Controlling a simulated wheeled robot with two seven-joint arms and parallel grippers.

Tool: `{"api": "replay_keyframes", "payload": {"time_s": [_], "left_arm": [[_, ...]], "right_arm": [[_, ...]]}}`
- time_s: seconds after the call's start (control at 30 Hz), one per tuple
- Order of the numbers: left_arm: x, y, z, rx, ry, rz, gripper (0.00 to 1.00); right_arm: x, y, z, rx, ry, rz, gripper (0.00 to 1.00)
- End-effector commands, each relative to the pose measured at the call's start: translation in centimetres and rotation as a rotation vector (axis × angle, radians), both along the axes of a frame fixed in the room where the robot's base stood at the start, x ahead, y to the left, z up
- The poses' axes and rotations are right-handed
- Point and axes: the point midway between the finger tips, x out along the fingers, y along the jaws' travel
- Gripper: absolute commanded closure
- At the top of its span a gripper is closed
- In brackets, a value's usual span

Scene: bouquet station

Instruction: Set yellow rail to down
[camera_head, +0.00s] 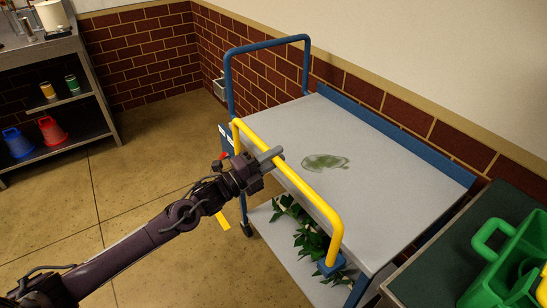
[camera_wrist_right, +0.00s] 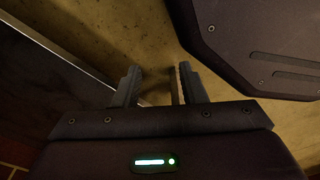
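The yellow rail (camera_head: 310,199) is a bent bar on the near long side of the grey cart (camera_head: 365,160). It stands raised above the cart's top edge. My left gripper (camera_head: 267,158) is at the rail's upper left part, with a grey finger lying across the bar. Its other finger is hidden, so I cannot tell whether it is closed on the bar. My right gripper (camera_wrist_right: 160,88) shows in the right wrist view with its fingers apart and nothing between them, above the floor.
A blue rail (camera_head: 228,80) stands at the cart's far left end. Green leafy stems (camera_head: 305,235) lie on its lower shelf, and a wet-looking greenish patch (camera_head: 325,162) marks its top. A green crate (camera_head: 502,265) sits at right.

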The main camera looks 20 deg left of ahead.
Motion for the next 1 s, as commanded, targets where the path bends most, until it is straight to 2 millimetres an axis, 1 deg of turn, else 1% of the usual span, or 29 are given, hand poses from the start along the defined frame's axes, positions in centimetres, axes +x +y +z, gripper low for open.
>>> {"api": "replay_keyframes", "payload": {"time_s": [0.03,0.1,0.3,0.4,0.5,0.57,0.67,0.8,1.0], "left_arm": [[0.0,0.0,0.0,0.001,0.001,0.0,0.92],[0.0,0.0,0.0,0.001,0.001,0.0,1.0],[0.0,0.0,-0.1,0.001,0.001,0.0,1.0],[0.0,0.0,-0.6,0.0,0.001,0.0,1.0],[0.0,0.0,-1.9,0.0,0.004,0.0,1.0],[0.0,0.0,-2.9,0.001,0.004,0.0,1.0],[0.0,0.0,-4.2,0.0,0.005,-0.001,1.0],[0.0,0.0,-5.7,0.0,0.004,-0.001,1.0],[0.0,0.0,-7.5,0.0,0.003,0.0,1.0]], "right_arm": [[0.0,0.0,0.0,0.0,0.0,0.0,0.62],[0.0,0.0,0.0,0.0,0.0,0.0,0.62],[0.0,0.0,0.0,0.0,0.0,0.0,0.62],[0.2,0.1,-0.3,0.0,0.001,0.0,0.62],[2.5,0.6,0.5,0.005,-0.019,-0.003,0.62],[3.5,0.9,0.9,0.007,-0.022,-0.002,0.62],[5.1,1.3,1.9,0.009,-0.025,-0.001,0.62],[6.8,2.0,3.9,0.014,-0.021,0.005,0.62],[8.4,3.0,7.3,0.022,-0.009,0.019,0.62]]}}
